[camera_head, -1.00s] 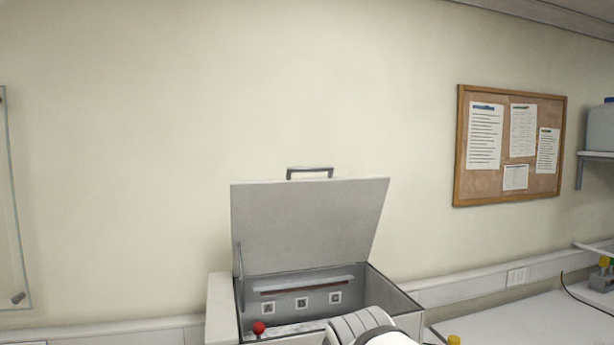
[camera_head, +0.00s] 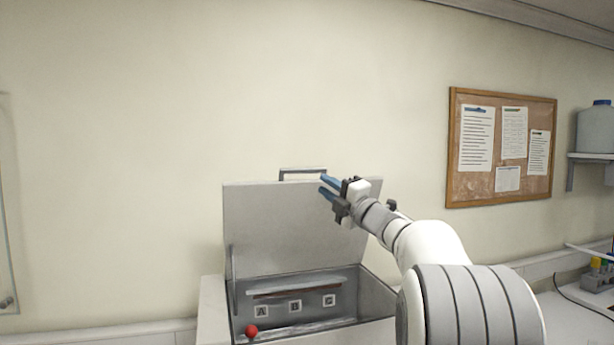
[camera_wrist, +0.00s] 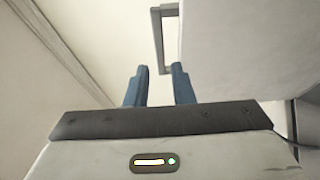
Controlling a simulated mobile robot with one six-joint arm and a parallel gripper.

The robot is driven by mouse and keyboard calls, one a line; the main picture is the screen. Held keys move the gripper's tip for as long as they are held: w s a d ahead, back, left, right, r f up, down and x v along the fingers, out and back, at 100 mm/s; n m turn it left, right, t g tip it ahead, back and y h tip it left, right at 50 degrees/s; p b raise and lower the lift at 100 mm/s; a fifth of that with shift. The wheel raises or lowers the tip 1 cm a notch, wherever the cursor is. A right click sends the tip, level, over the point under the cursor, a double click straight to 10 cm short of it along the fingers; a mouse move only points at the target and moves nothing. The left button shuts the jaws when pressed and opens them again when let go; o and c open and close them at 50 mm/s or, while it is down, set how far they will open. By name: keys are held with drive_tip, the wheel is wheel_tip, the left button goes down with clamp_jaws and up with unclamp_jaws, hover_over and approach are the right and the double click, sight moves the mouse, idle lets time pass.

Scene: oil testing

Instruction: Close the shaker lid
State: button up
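The shaker (camera_head: 212,312) is a light grey box with its lid (camera_head: 262,225) standing up, leaning slightly back near the wall. A grey bar handle (camera_head: 302,170) sits on the lid's top edge. My gripper (camera_head: 324,187) is raised in front of the lid's upper right part, a little below the handle in the head view. Its two blue fingers are apart with nothing between them. In the wrist view, the handle (camera_wrist: 157,42) shows beyond the fingertips (camera_wrist: 159,70), and the lid (camera_wrist: 252,50) fills the upper right. I cannot tell whether a finger touches the lid.
Inside the shaker are labels A, B and C (camera_head: 295,307) and a red ball-shaped knob (camera_head: 251,331) at the front left. A cork board (camera_head: 500,150) hangs on the wall to the right. A container (camera_head: 594,130) stands on a shelf at far right. Wall space above the lid is clear.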

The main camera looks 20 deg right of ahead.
sight(305, 172)
drive_tip(key=p+x, duration=0.3)
drive_tip(key=x, duration=0.3)
drive_tip(key=shift+w+a+r, duration=0.1)
drive_tip(key=shift+r, duration=0.15)
drive_tip(key=shift+w+a+p, duration=0.2)
drive_tip(key=shift+w+p, duration=0.1)
drive_tip(key=shift+w, duration=0.15)
clamp_jaws()
